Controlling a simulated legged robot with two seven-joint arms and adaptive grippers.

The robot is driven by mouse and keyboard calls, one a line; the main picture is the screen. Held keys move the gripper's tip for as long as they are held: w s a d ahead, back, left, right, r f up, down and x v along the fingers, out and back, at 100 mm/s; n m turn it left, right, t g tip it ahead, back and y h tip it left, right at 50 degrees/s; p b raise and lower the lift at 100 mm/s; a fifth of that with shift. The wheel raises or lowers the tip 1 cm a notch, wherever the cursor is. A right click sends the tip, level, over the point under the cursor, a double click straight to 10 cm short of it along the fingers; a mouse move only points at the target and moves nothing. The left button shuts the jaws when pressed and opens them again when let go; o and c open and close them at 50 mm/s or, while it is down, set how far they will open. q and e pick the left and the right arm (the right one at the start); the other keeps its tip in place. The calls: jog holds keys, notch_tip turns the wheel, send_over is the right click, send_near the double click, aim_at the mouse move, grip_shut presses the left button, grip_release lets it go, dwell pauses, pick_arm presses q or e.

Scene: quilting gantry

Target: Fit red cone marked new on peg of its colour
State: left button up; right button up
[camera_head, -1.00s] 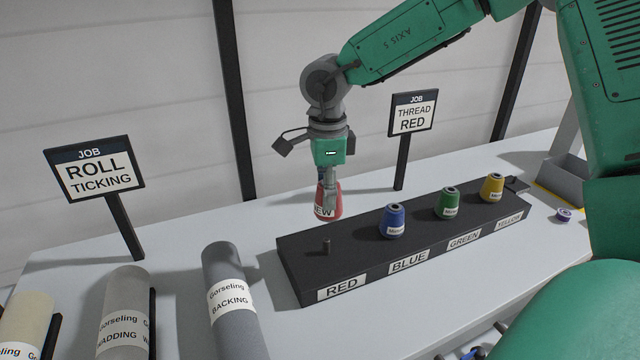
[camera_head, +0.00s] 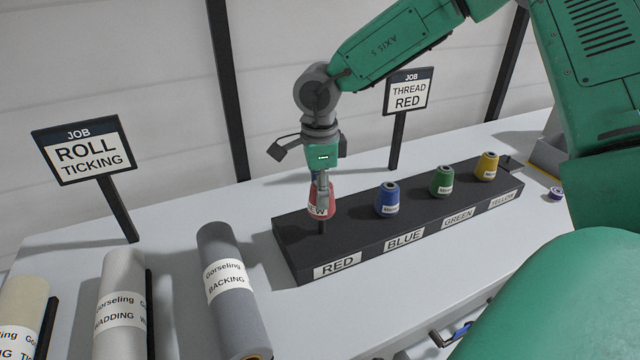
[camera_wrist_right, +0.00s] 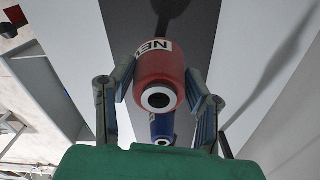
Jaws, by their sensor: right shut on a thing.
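The red cone (camera_head: 321,205) with a white "NEW" label is held upright in my right gripper (camera_head: 321,186), over the rack's RED end. In the right wrist view the red cone (camera_wrist_right: 152,72) sits between the two fingers of the gripper (camera_wrist_right: 160,80). The dark peg (camera_head: 321,229) at the RED place shows just below the cone; its top is hidden, so I cannot tell whether the cone has started onto it. The black rack (camera_head: 300,249) has labels RED, BLUE, GREEN and YELLOW. My left gripper is not in view.
Blue (camera_head: 388,201), green (camera_head: 442,182) and yellow (camera_head: 486,167) cones stand on the rack to the right. A "THREAD RED" sign (camera_head: 407,94) stands behind. Rolls, including a grey backing roll (camera_head: 242,315), lie at left near a "ROLL TICKING" sign (camera_head: 82,150).

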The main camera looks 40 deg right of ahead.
jog(key=shift+f, duration=0.35)
jog(key=shift+d, duration=0.1)
dwell(0.5)
jog(key=shift+s+p, duration=0.1)
jog(key=shift+p, duration=0.35)
jog(key=shift+a, duration=0.2)
dwell(0.3)
jog(key=shift+d+p, duration=0.1)
jog(key=shift+p, duration=0.55)
dwell(0.4)
jog(key=shift+p, duration=0.55)
